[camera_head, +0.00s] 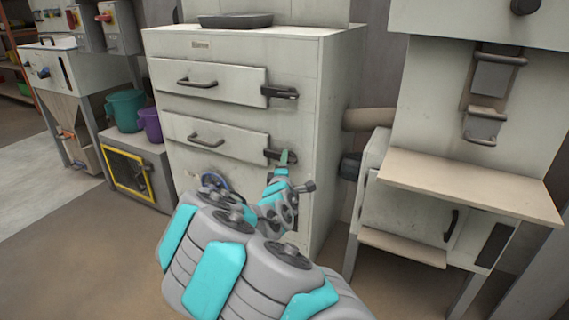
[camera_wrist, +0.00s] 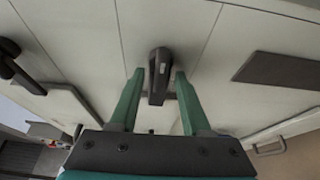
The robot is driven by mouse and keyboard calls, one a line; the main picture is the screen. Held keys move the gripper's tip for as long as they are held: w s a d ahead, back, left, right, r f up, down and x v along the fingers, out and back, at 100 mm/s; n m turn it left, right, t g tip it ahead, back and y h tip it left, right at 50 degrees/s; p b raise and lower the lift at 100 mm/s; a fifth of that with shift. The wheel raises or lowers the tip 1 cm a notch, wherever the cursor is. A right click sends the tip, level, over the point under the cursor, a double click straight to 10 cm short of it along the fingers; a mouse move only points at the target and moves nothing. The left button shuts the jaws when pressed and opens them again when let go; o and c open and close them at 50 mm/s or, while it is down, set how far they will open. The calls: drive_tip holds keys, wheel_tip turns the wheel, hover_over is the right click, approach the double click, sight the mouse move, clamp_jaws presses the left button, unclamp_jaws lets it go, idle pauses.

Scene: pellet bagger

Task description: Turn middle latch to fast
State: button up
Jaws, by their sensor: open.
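The pale cabinet (camera_head: 341,100) has drawers with dark latches at their right edges. The upper latch (camera_head: 280,92) lies roughly horizontal beside the top drawer. The middle latch (camera_head: 272,154) is beside the drawer below and is partly covered by my gripper (camera_head: 285,157). In the wrist view a dark latch lever (camera_wrist: 158,64) stands between the two green fingers of my gripper (camera_wrist: 160,74). The fingers are open, one on each side, with visible gaps to the lever. My arm hides the lower part of the cabinet front, and any lower latch there cannot be made out.
Drawer handles (camera_head: 207,141) stick out left of the latches. A pipe (camera_head: 369,119) and a bench (camera_head: 470,182) stand to the right. Teal (camera_head: 125,110) and purple (camera_head: 151,124) buckets are at the left. A dark tray (camera_head: 236,20) lies on the cabinet.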

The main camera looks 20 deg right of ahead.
drive_tip(key=b+v, duration=0.6)
drive_tip(key=v, duration=0.1)
drive_tip(key=shift+s+a, duration=0.15)
drive_tip(key=shift+s, duration=0.2)
idle(0.6)
